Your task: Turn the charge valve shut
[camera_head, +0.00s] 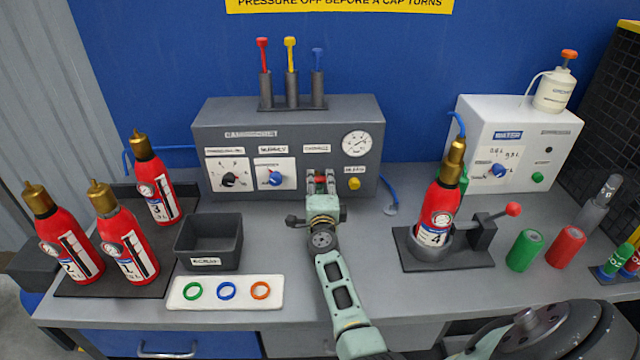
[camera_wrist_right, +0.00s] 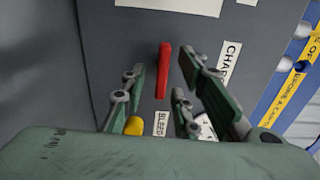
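The charge valve's red lever (camera_head: 320,179) is on the front of the grey cabinet (camera_head: 230,128), below a small label. In the head view my right gripper (camera_head: 321,186) is right in front of it and hides part of it. In the right wrist view the red lever (camera_wrist_right: 163,70) lies between the spread fingers of my right gripper (camera_wrist_right: 162,82), with gaps on both sides. It runs parallel to the lettering of the charge label (camera_wrist_right: 229,64). My left gripper is not in view.
A yellow bleed button (camera_head: 354,183) and a gauge (camera_head: 356,143) sit right of the lever; a blue knob (camera_head: 274,178) sits left. A dark bin (camera_head: 208,242) and a ring tray (camera_head: 226,305) stand at front left. Extinguisher 4 (camera_head: 438,206) stands in a clamp at right.

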